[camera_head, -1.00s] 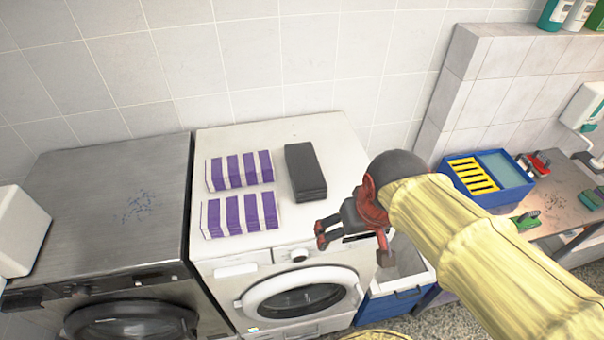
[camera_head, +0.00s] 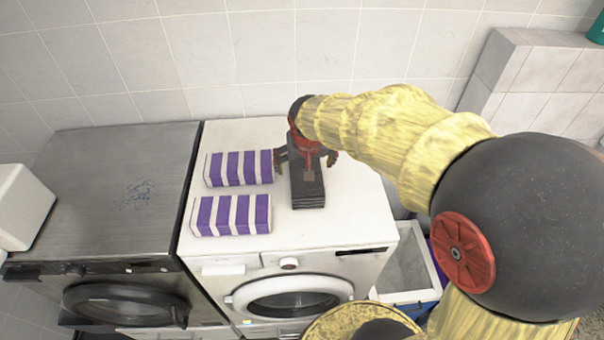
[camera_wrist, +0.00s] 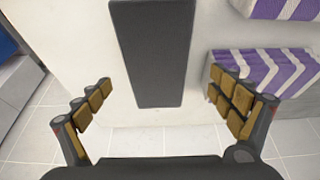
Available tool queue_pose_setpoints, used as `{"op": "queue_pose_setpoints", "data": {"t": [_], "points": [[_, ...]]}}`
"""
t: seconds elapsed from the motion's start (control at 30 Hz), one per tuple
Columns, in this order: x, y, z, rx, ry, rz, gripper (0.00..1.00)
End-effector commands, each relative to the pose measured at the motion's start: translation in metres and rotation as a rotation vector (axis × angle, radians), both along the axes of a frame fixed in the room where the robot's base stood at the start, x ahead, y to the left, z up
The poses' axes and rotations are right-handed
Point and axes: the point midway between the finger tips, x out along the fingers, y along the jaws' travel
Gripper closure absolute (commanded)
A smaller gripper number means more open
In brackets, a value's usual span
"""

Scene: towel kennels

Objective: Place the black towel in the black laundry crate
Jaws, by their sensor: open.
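The black towel (camera_head: 307,188) lies folded as a long flat block on top of the white washing machine, right of the striped towels. It also shows in the wrist view (camera_wrist: 153,55), stretching from the top edge to between my fingers. My gripper (camera_head: 306,164) is over the towel with its fingers spread to either side. In the wrist view my gripper (camera_wrist: 160,84) is open and empty, and neither finger touches the towel there. I cannot make out a black laundry crate in the current views.
Two purple-and-white striped towel stacks (camera_head: 238,168) (camera_head: 231,215) lie close left of the black towel. A dark metal-topped machine (camera_head: 115,185) stands further left. A blue-and-white bin (camera_head: 405,272) stands right of the white washing machine (camera_head: 350,215). A tiled wall rises behind.

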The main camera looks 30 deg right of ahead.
Motion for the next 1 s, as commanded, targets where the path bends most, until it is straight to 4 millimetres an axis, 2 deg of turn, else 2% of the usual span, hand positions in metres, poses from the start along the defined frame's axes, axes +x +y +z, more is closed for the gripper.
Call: {"op": "queue_pose_setpoints", "data": {"t": [0.33,0.6,0.9,1.0], "points": [[0.009,-0.006,-0.033,0.000,0.004,-0.002,0.07],[0.020,-0.013,-0.066,0.001,0.003,-0.002,0.07],[0.022,-0.013,-0.071,0.001,0.001,-0.001,0.07],[0.022,-0.013,-0.071,0.001,0.002,-0.001,0.12]]}}
